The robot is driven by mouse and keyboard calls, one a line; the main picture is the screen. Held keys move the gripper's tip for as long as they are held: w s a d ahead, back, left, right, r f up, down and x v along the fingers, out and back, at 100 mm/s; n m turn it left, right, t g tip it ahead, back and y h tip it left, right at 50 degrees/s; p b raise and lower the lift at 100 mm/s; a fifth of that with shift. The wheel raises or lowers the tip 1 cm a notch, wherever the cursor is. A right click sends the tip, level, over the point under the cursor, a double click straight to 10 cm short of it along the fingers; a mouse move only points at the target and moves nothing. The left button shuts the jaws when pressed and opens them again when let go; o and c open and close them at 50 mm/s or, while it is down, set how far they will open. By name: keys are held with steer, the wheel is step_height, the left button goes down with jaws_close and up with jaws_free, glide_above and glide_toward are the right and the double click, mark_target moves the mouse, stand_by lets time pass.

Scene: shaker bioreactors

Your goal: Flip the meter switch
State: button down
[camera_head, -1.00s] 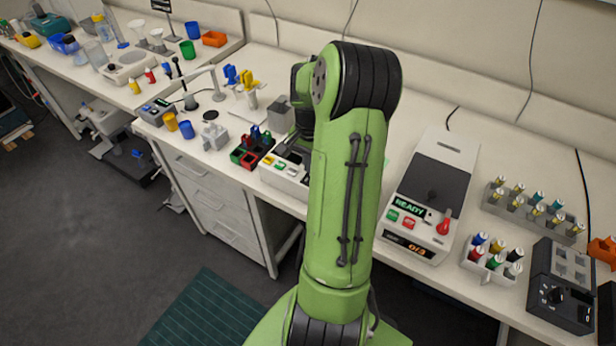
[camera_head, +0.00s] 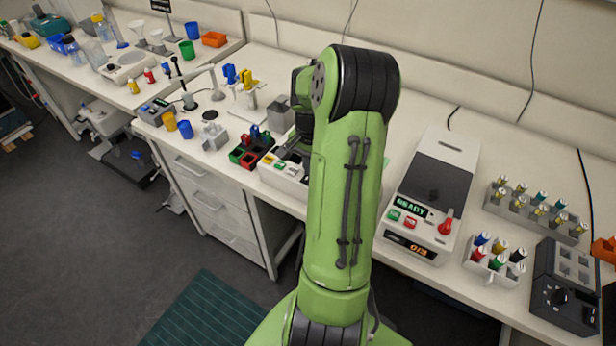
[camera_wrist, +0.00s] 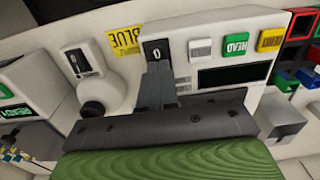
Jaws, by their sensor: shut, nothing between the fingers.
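The meter is a white box with a green READ button, a yellow button, a grey button and a dark display (camera_wrist: 235,74) in the wrist view. Its black rocker switch (camera_wrist: 155,50), marked 0, is on the same face. My gripper (camera_wrist: 158,72) is shut and empty, its grey fingertips just below the switch in the picture. I cannot tell whether they touch it.
A white device with a black knob (camera_wrist: 92,109) and its own switch stands left of the meter in the wrist view. A device reading READY (camera_head: 428,200) and vial racks stand to the right.

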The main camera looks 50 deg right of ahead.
step_height(320, 180, up, 7)
steer(key=p, duration=0.5)
steer(key=shift+p, duration=0.3)
